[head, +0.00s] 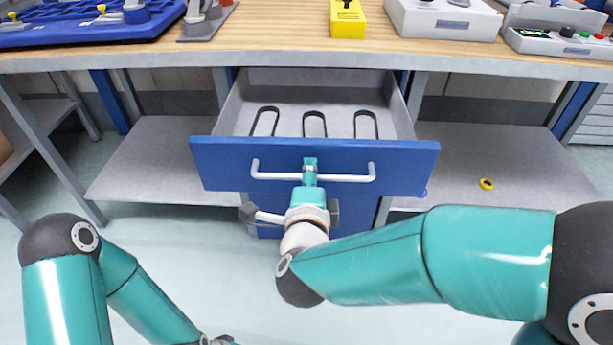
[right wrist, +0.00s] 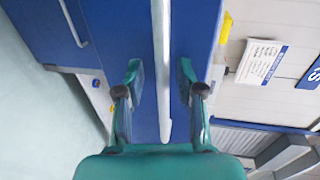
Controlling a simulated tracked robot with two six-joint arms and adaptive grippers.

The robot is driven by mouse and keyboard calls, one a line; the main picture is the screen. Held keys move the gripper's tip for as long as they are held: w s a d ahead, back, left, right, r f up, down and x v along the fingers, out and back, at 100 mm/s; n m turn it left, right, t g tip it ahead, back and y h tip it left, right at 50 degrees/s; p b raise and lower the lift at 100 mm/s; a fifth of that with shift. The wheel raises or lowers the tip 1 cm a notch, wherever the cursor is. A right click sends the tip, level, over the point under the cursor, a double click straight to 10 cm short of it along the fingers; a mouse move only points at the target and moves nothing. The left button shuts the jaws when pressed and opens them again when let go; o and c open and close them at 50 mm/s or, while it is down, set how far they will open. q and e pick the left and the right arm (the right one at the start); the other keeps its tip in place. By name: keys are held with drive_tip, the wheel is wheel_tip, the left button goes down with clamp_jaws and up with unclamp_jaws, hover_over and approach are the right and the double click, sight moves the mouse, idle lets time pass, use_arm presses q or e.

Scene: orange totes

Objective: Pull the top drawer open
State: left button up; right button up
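The top drawer (head: 225,165) has a blue front and stands pulled out from under the workbench, its grey inside showing. Its white bar handle (head: 268,176) runs across the front. My right gripper (head: 310,165) is at the middle of this handle. In the right wrist view, the handle (right wrist: 162,60) passes between the two fingers of the right gripper (right wrist: 160,85), with a gap visible on each side. The fingers are apart, around the bar and not closed on it. Only a bit of my left gripper (head: 222,341) shows at the bottom edge of the head view.
Several dark loop-shaped items (head: 315,124) lie in the drawer. The wooden bench top (head: 280,35) above carries a blue tray (head: 75,28), a yellow box (head: 347,20) and grey devices. Grey shelves (head: 150,160) flank the drawer unit. The floor in front is clear.

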drive_tip(key=shift+s, duration=0.1)
drive_tip(key=v, duration=0.7)
drive_tip(key=shift+s, duration=0.15)
idle(0.3)
